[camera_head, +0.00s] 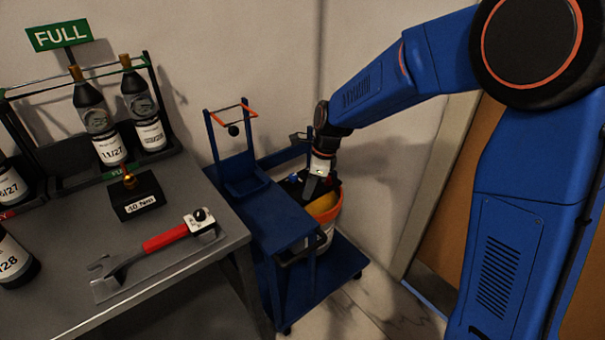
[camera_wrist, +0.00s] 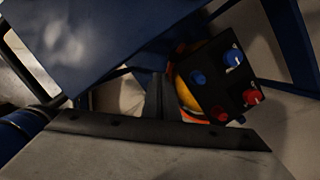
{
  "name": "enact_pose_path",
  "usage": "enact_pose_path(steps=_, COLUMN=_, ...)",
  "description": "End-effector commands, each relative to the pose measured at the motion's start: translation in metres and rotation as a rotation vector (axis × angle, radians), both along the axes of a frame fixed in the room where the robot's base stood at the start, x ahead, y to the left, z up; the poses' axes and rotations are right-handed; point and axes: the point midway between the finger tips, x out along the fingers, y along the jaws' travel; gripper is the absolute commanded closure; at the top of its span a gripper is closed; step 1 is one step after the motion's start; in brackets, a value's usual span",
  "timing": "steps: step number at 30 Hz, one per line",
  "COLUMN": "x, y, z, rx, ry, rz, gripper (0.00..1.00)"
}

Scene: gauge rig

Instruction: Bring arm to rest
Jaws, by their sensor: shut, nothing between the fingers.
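My blue arm (camera_head: 440,60) reaches from the right toward the blue trolley. My gripper (camera_head: 311,194) points down at the bucket (camera_head: 330,230) beside the trolley's raised deck; it is shut and empty. In the wrist view the dark fingers of my gripper (camera_wrist: 160,98) lie close together. Next to them is a black block (camera_wrist: 215,82) with blue and red knobs, over or in the bucket. I cannot tell whether the fingers touch it.
The blue trolley (camera_head: 275,215) stands right of a grey bench (camera_head: 190,262). The bench bears a red-handled wrench (camera_head: 165,238), a black "40 Nm" block (camera_head: 136,197) and a rack of dark bottles (camera_head: 137,98) under a green FULL sign (camera_head: 59,35). A pale wall is close behind.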

Motion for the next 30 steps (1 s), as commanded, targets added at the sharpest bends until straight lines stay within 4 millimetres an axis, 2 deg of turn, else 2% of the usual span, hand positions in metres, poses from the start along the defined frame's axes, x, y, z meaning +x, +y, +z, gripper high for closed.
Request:
enact_pose_path(steps=5, x=-0.001, y=-0.005, z=0.005, rx=0.000, ry=-0.010, rz=0.014, gripper=1.00)
enact_pose_path(steps=8, x=-0.007, y=-0.018, z=0.018, rx=-0.002, ry=-0.037, rz=0.061, gripper=1.00)
enact_pose_path(steps=18, x=-0.054, y=-0.098, z=0.082, rx=-0.049, ry=-0.207, rz=0.393, gripper=1.00)
enact_pose_path(steps=30, x=-0.131, y=-0.185, z=0.131, rx=-0.171, ry=-0.382, rz=0.799, gripper=1.00)
